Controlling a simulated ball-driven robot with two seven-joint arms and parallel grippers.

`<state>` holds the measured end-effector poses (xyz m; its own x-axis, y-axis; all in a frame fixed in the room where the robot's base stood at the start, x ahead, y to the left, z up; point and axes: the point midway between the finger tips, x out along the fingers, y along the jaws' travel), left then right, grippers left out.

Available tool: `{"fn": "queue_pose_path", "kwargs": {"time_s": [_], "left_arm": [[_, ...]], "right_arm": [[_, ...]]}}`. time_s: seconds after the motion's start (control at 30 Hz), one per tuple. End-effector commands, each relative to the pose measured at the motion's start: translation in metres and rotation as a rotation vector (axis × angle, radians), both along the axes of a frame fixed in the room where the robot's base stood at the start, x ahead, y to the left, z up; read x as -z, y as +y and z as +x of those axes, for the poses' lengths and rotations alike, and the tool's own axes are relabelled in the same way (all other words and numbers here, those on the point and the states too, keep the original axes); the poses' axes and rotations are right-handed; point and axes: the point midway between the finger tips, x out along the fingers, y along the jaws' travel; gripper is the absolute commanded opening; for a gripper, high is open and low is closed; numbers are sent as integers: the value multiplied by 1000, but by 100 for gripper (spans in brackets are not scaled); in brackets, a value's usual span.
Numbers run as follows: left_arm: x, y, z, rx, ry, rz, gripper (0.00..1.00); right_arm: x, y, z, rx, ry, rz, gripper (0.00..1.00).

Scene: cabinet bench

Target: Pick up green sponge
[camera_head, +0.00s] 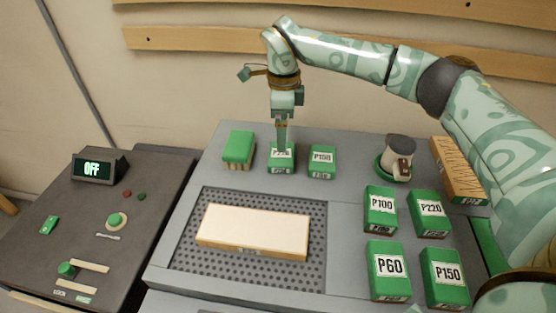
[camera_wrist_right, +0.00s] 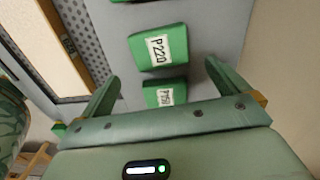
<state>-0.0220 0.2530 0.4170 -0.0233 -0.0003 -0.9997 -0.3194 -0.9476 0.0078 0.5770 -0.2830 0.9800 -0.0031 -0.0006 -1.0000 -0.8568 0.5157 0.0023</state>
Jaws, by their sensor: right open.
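Several green blocks with white grit labels, which look like sanding sponges, stand on the grey bench. At the back are one whose label is partly covered (camera_head: 282,164) and one labelled P180 (camera_head: 322,161). In front right are P100 (camera_head: 380,210), P220 (camera_head: 430,213), P60 (camera_head: 388,270) and P150 (camera_head: 444,277). My right gripper (camera_head: 281,146) points down at the partly covered back block; contact is unclear. In the right wrist view its fingers (camera_wrist_right: 163,75) are apart, with a P220 block (camera_wrist_right: 158,48) and another labelled block (camera_wrist_right: 164,94) in view between or beyond them. My left gripper is not in view.
A green-topped brush-like block (camera_head: 238,147) stands left of the gripper. A pale board (camera_head: 253,230) lies on the perforated panel (camera_head: 318,265). A white-and-grey tool (camera_head: 399,158) stands at right.

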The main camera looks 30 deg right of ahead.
Motion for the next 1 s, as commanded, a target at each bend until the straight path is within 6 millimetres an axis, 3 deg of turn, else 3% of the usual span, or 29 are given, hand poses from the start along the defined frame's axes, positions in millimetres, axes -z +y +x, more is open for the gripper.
{"fn": "queue_pose_path", "kwargs": {"time_s": [0.03, 0.33, 0.6, 0.83, 0.97, 1.0], "left_arm": [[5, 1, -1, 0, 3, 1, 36], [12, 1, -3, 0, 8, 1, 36], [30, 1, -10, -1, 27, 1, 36], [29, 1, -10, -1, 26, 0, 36], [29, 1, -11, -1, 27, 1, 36], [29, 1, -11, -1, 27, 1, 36]], "right_arm": [[14, 0, 0, -1, 4, 1, 100], [36, 1, 1, 0, 1, 1, 100], [79, 3, 2, -1, 2, 0, 100], [79, 3, 2, -1, -3, -1, 100], [79, 3, 2, 0, -2, 0, 67], [79, 3, 2, 0, -2, 0, 65]]}}
